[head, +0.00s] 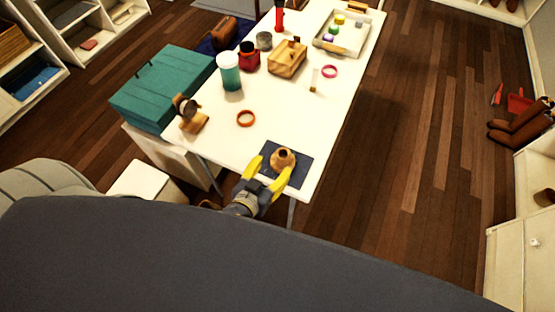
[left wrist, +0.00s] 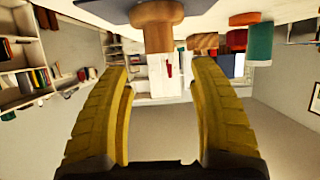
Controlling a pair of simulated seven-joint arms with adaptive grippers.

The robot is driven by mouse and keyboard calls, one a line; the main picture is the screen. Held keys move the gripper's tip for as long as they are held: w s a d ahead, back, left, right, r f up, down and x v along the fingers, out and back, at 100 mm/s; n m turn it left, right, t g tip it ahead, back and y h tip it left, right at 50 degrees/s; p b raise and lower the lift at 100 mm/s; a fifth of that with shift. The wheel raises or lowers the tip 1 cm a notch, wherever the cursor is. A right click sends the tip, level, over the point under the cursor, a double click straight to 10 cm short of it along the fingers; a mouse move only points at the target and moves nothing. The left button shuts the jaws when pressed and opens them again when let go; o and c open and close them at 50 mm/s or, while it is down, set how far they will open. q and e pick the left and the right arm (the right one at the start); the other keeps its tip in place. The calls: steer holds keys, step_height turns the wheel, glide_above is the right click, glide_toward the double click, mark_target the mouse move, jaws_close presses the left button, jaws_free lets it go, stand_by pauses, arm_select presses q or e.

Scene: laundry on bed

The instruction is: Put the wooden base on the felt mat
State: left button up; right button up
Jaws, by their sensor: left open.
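The wooden base (head: 283,158), a round wooden piece with a narrower neck, stands upright on the dark felt mat (head: 299,177) at the near end of the white table. My left gripper (head: 267,167) is open, with its yellow fingers at the near left side of the base. The left wrist view, which is upside down, shows the base (left wrist: 157,14) just past the two spread fingers (left wrist: 163,75), with nothing held between them. The mat's edge (left wrist: 92,9) also shows there. I cannot tell whether a finger touches the base. My right gripper is not in view.
An orange ring (head: 246,118) and a wooden stand with a dark round piece (head: 192,116) lie left of the mat. The table right of the ring is bare.

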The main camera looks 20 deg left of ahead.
arm_select(q)
steer(key=shift+v, duration=1.7)
